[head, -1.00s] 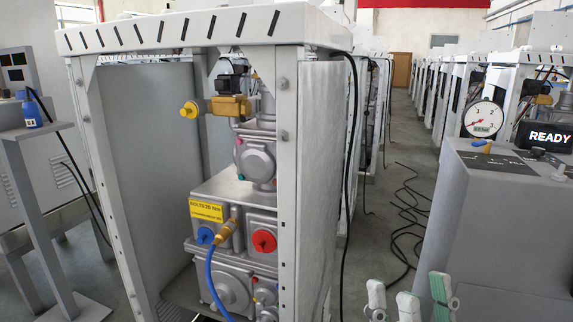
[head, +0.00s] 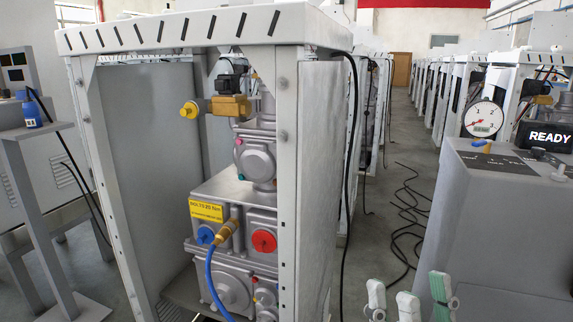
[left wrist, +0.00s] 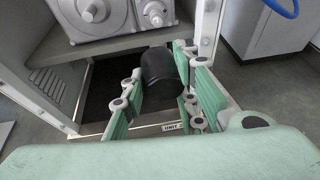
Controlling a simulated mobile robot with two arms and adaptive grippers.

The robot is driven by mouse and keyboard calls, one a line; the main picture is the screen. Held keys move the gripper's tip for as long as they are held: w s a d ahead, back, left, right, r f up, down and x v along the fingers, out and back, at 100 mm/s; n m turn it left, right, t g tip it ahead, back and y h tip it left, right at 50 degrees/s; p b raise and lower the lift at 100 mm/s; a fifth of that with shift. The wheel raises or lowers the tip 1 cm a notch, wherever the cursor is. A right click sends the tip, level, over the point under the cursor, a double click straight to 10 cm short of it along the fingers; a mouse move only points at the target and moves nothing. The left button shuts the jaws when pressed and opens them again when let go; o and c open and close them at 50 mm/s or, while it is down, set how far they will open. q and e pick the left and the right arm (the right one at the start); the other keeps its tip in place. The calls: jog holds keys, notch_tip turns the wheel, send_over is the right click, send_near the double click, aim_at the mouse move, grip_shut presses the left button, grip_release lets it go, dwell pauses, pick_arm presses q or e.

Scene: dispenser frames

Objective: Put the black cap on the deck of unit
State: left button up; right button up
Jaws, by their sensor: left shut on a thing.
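The black cap (left wrist: 160,73) is a dark, rounded cylinder in the left wrist view. My left gripper (left wrist: 158,82) is shut on it, with green-padded fingers on both sides. The open unit frame (head: 292,180) stands in the middle of the head view. Its front sill, with a UNIT label (left wrist: 173,127), shows below the cap in the left wrist view. A dark floor area (left wrist: 88,95) lies behind the sill; I cannot tell if it is the deck. My left gripper is not in the head view. My right gripper (head: 408,298) is open and empty at the bottom right.
Grey pump machinery (head: 230,265) with a blue hose (head: 212,285) fills the frame's inside. A grey console (head: 490,220) with a gauge (head: 484,119) and READY display stands at right. Black cables (head: 408,215) lie on the aisle floor. A blue bottle (head: 31,112) is on a stand at left.

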pick_arm(q)
jog(key=d+r+n+y, duration=0.2)
jog(key=d+r+y, duration=0.1)
jog(key=r, duration=0.5)
jog(key=s+d+r+n+t+y, duration=0.1)
jog(key=d+r+n+y, duration=0.2)
jog(key=d+r, duration=0.2)
notch_tip(320, 180, up, 4)
jog(key=shift+d+f, duration=0.2)
jog(key=shift+d, duration=0.1)
jog(key=shift+s, duration=0.1)
jog(key=d+m+g+h, duration=0.1)
jog(key=m+g+h, duration=0.1)
jog(key=m+h, duration=0.2)
jog(key=d+r+m+g+h, duration=0.1)
jog(key=d+m+g+h, duration=0.1)
jog(key=m+h, duration=0.2)
jog(key=d+r+m+g+h, duration=0.1)
jog(key=d+m+g+h, duration=0.1)
jog(key=m+g+h, duration=0.1)
jog(key=shift+m+h, duration=0.6)
